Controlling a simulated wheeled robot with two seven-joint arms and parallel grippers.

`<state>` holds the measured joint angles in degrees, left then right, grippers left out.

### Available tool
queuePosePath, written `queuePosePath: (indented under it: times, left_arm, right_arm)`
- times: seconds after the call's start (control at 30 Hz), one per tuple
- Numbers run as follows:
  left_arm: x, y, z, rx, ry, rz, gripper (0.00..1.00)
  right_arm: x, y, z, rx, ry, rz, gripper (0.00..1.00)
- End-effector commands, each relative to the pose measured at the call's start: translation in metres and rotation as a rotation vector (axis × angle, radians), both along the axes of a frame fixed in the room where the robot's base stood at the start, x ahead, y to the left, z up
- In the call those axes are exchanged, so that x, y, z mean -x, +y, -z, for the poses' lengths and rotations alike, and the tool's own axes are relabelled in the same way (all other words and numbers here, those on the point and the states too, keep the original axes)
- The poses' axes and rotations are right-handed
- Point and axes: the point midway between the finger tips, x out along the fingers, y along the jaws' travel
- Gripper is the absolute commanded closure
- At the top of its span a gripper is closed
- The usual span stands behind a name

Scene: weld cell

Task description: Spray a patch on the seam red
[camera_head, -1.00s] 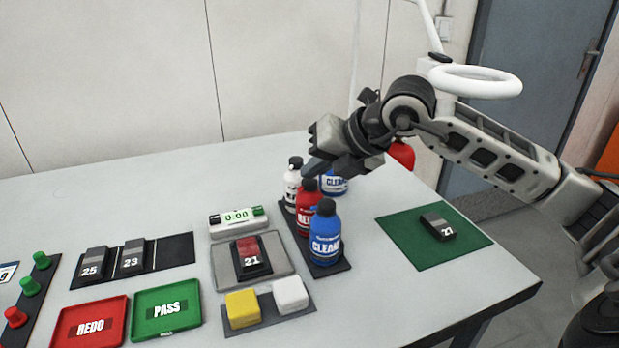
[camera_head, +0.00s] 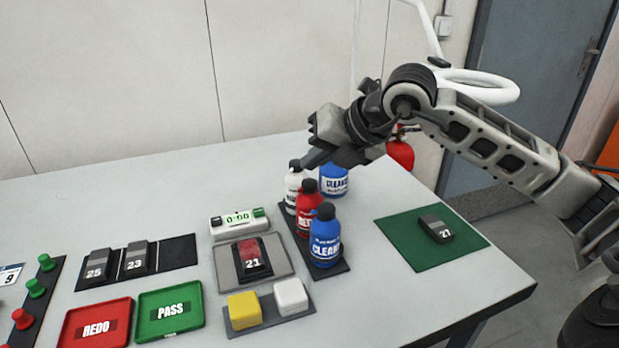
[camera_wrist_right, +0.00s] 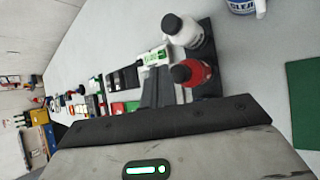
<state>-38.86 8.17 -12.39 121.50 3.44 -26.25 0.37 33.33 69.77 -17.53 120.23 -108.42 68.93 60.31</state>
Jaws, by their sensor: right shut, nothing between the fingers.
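A dark block labelled 21 (camera_head: 252,268) sits on a grey pad (camera_head: 282,262), and its upper face is red. A red bottle (camera_head: 308,208) stands upright in a dark rack (camera_head: 334,270), between a white bottle (camera_head: 291,198) and a blue CLEAN bottle (camera_head: 325,243). My right gripper (camera_head: 308,163) is shut and empty, just above and behind the red bottle, by the white bottle's cap. In the wrist view the closed fingers (camera_wrist_right: 162,88) are beside the red bottle (camera_wrist_right: 192,74); contact cannot be told. My left gripper is not in view.
Another blue bottle (camera_head: 333,182) stands behind the rack. A timer (camera_head: 238,222) reads 0:00. Yellow (camera_head: 244,310) and white (camera_head: 291,296) blocks, REDO (camera_head: 75,340) and PASS (camera_head: 150,318) trays are in front. Block 27 (camera_head: 437,229) lies on a green mat (camera_head: 405,247).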

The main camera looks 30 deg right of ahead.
Motion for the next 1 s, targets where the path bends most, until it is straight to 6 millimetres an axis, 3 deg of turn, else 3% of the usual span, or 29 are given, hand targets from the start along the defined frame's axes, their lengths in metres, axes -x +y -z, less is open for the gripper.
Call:
queuePosePath:
  times: [0.1, 0.4, 1.0]
  left_arm:
    - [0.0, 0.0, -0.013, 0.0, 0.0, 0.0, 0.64]
    - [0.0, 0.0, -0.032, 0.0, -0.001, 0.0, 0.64]
    - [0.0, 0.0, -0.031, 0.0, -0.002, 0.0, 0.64]
  right_arm:
    - [0.0, 0.0, -0.017, -0.001, -0.003, 0.0, 1.0]
    - [0.0, 0.0, -0.043, -0.001, 0.0, -0.001, 1.0]
    - [0.0, 0.0, -0.042, -0.001, -0.001, 0.0, 1.0]
